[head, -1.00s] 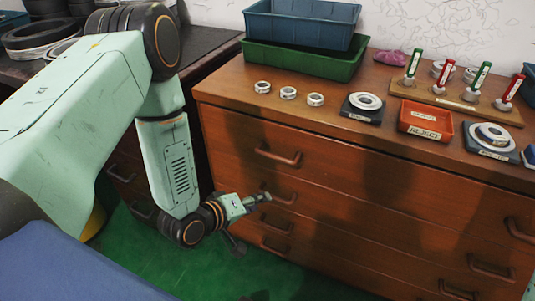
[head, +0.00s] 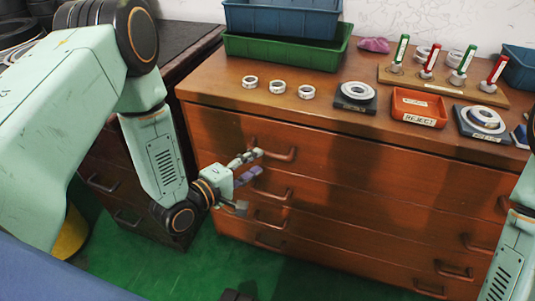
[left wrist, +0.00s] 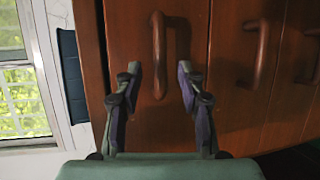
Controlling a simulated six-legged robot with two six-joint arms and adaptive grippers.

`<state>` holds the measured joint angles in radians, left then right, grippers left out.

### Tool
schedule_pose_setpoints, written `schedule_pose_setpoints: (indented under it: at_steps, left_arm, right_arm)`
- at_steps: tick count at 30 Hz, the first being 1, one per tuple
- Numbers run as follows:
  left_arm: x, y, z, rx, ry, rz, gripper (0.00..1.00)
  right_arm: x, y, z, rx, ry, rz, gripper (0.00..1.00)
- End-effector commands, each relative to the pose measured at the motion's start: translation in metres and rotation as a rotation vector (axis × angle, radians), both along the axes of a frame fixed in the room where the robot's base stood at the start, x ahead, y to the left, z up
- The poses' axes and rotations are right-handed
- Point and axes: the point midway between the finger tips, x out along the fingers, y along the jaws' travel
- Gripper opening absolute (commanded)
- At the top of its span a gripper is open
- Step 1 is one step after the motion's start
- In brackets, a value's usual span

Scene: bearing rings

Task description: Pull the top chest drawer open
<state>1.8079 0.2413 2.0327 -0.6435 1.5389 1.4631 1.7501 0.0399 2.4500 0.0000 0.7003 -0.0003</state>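The brown wooden chest (head: 345,115) stands ahead, its top drawer (head: 350,165) flush with the front. The top drawer's left bar handle (head: 272,151) is just beyond my left gripper (head: 259,163). My left gripper is open and empty, its fingers pointing at the chest front. In the left wrist view the handle (left wrist: 158,55) lies ahead between the two spread fingers (left wrist: 160,75); I cannot tell whether either finger touches it. My right arm shows at the right edge of the head view, but its gripper is not visible.
On the chest top are white rings (head: 278,87), a red reject tray (head: 418,108), a peg board (head: 440,86) and a green bin (head: 290,50). A dark cabinet (head: 105,180) stands left of the chest.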

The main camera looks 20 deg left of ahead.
Motion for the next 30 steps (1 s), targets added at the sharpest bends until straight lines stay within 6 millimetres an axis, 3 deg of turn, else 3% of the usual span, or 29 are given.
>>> schedule_pose_setpoints:
  at_steps: [10,23,30]
  left_arm:
    - [0.047,-0.020,-0.011,0.003,-0.004,-0.002,0.39]
    - [0.058,-0.022,-0.011,0.002,-0.002,0.001,0.39]
    - [0.057,-0.022,-0.011,0.002,-0.002,0.001,0.20]
  right_arm:
    - [0.000,0.000,-0.019,0.000,0.000,0.000,0.51]
    - [0.000,0.000,-0.021,0.000,0.000,0.000,0.51]
    - [0.000,0.000,-0.021,0.000,0.000,0.000,0.51]
